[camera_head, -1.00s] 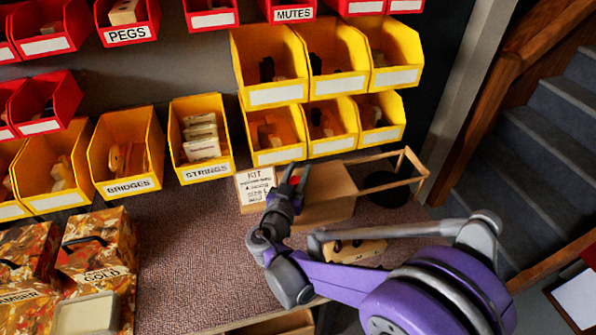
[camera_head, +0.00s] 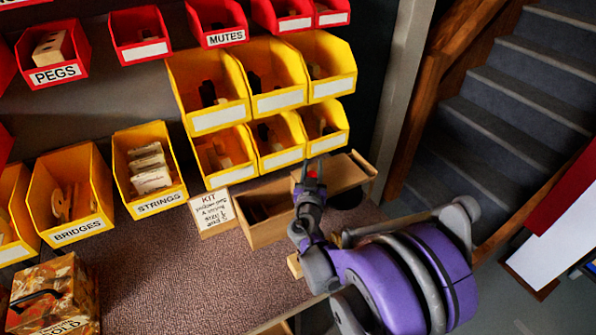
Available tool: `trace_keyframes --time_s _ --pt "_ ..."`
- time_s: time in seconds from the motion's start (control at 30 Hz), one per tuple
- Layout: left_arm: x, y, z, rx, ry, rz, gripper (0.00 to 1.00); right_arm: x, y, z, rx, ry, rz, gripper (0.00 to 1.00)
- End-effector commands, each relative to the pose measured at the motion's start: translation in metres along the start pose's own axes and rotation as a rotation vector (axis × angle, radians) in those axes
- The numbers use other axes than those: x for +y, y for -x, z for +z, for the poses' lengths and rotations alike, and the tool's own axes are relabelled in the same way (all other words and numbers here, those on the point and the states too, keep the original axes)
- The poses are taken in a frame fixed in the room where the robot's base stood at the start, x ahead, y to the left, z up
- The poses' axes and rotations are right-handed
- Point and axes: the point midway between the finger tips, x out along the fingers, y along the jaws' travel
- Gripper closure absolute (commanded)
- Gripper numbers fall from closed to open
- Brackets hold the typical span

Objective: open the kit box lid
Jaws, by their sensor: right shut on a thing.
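The kit box (camera_head: 266,233) is a light wooden box on the bench, right of the white KIT card. Its left part is uncovered, showing a dark inside with something brownish in it. The flat wooden lid (camera_head: 343,172) lies to the right, shifted off that part of the box. My right gripper (camera_head: 310,172), with red at its tips, is at the lid's left end and shut on it. My wrist hides the exact contact and part of the box. My left gripper is not in view.
The KIT card (camera_head: 213,213) stands left of the box. Yellow bins (camera_head: 230,160) rise close behind, and a STRINGS bin (camera_head: 147,170) is at left. A dark round thing (camera_head: 346,198) lies below the lid. The bench mat (camera_head: 180,265) is clear in front.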

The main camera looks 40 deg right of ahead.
Motion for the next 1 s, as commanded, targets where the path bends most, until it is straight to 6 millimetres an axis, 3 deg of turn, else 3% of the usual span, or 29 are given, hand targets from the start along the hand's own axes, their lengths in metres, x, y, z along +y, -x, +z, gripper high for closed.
trace_keyframes --time_s 0.43,0.47,0.6,1.0 --pt "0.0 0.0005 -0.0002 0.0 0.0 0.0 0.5 0.0049 -0.0032 0.0004 0.0 -0.001 0.001 1.0" --pt "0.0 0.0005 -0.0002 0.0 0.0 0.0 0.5 0.0048 -0.0032 0.0004 0.0 -0.001 0.001 0.58" --pt "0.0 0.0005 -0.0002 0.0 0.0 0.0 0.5 0.0046 -0.0032 0.0003 0.0 -0.001 0.0 0.33" --pt "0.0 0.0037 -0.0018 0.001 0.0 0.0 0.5 0.0045 -0.0031 -0.0084 0.0 0.0 0.0 0.33"
